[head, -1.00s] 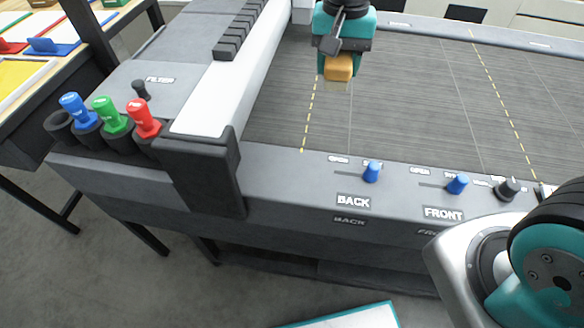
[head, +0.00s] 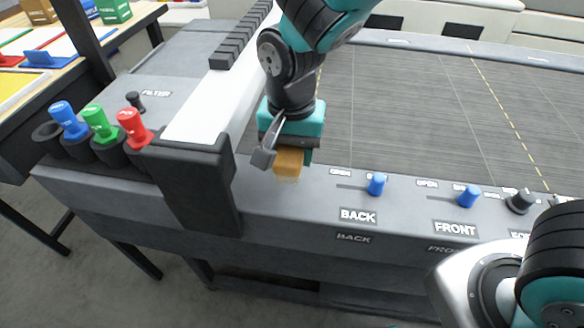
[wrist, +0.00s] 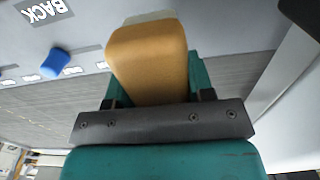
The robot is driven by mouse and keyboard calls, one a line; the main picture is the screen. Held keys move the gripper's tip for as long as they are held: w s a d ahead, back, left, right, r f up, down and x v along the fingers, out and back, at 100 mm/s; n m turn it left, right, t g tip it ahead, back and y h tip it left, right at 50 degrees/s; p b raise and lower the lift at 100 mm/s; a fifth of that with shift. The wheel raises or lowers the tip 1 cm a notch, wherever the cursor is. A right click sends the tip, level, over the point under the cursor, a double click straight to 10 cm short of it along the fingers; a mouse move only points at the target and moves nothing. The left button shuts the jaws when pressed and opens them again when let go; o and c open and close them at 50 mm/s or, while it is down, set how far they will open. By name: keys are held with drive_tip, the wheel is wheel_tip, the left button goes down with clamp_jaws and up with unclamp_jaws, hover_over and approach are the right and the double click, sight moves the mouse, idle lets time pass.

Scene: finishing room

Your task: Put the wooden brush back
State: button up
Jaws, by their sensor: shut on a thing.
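The wooden brush (head: 288,163) is an orange-brown block with a pale edge underneath. My gripper (head: 291,148) is shut on it and holds it over the front rim of the grey machine, just right of the dark upright post and left of the BACK knob. In the wrist view the brush (wrist: 150,60) sits between the two teal fingers (wrist: 152,88), its pale edge at the far end. The gap between the brush and the rim is hard to judge.
A blue BACK knob (head: 376,184) and a blue FRONT knob (head: 469,196) stand on the rim to the right. The dark post (head: 195,185) and white beam (head: 215,108) are close on the left. Blue, green and red handled tools (head: 100,124) stand in holders further left.

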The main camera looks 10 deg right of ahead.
drive_tip(key=shift+f, duration=2.5)
drive_tip(key=shift+f, duration=0.1)
drive_tip(key=o, duration=1.2)
wheel_tip(320, 180, up, 12)
drive_tip(key=shift+r, duration=0.15)
drive_tip(key=s+d+r+n+y, duration=0.2)
drive_tip(key=s+d+n, duration=0.1)
drive_tip(key=s+n, duration=0.2)
drive_tip(key=s+d+r+n+y, duration=0.2)
drive_tip(key=s+n, duration=0.4)
drive_tip(key=s, duration=0.3)
drive_tip(key=shift+d+r+n, duration=0.3)
drive_tip(key=shift+d+r, duration=0.2)
drive_tip(key=shift+d, duration=0.2)
